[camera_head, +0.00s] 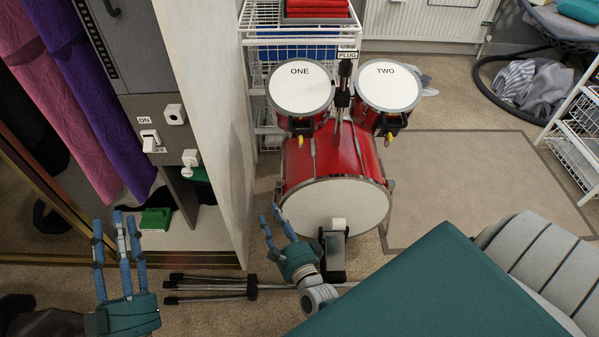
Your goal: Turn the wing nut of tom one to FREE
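Tom one (300,89) is a red drum with a white head marked ONE, mounted above the left side of the red bass drum (335,205). A small yellow piece, apparently its wing nut (302,142), shows below the tom's front bracket. Its setting and any FREE mark cannot be read. My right gripper (271,218) is in front of the bass drum's lower left, below tom one and apart from the wing nut. Its visible fingers are extended, and it looks open and empty. My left gripper (117,230) is at the lower left, fingers extended upward, open and empty.
Tom two (387,86) stands right of tom one, with a similar yellow piece (389,138). Dark stand legs (215,288) lie on the floor. A pale partition (205,110) is close on the left. A white wire rack (254,60) stands behind.

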